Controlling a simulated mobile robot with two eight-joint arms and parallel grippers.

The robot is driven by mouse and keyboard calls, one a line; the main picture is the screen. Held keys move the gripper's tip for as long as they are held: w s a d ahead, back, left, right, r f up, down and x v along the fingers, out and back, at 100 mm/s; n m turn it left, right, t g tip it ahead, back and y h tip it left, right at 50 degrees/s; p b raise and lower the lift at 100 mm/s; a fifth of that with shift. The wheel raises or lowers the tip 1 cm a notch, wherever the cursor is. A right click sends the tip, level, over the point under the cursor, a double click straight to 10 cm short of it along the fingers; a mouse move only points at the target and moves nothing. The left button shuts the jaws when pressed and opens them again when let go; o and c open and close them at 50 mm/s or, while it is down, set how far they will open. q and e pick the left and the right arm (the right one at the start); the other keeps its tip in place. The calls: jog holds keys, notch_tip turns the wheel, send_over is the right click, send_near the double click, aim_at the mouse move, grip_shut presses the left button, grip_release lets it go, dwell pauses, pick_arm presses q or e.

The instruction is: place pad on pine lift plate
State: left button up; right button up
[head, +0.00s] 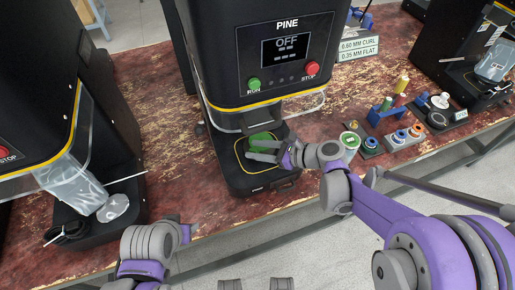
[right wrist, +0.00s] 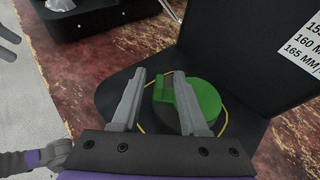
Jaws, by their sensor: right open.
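The green round pad (head: 261,138) is at the black lift plate (head: 238,178) of the PINE machine, within its yellow outline. In the right wrist view the pad (right wrist: 207,98) appears to lie flat, with the yellow line showing on both sides of it. My right gripper (head: 250,150) is open over the plate. In its wrist view the fingers (right wrist: 160,76) are spread, one left of the pad and one overlapping it in the picture. I cannot tell whether they touch it. My left gripper (head: 186,234) is low at the left, its fingers unclear.
The PINE machine (head: 285,50) with RUN and STOP buttons rises behind the plate, with a clear guard above it. Spools and a small green-topped can (head: 350,140) stand to the right on the red-brown bench (head: 170,100). Another black machine (head: 60,80) stands at left.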

jog(key=shift+r, duration=0.15)
jog(key=v, duration=1.2)
jog(key=s+d+f+n+h, duration=0.3)
jog(key=s+n+h, duration=0.3)
jog(key=n, duration=0.5)
jog(key=s+d+f+n+g+h, duration=0.1)
jog(key=s+d+f+n+h, duration=0.2)
jog(key=s+n, duration=0.7)
jog(key=f+n+h, duration=0.1)
jog(key=h, duration=0.1)
jog(key=shift+f+n+h+p, duration=0.25)
jog(key=shift+n+h+p, duration=0.05)
jog(key=shift+n+h, duration=0.1)
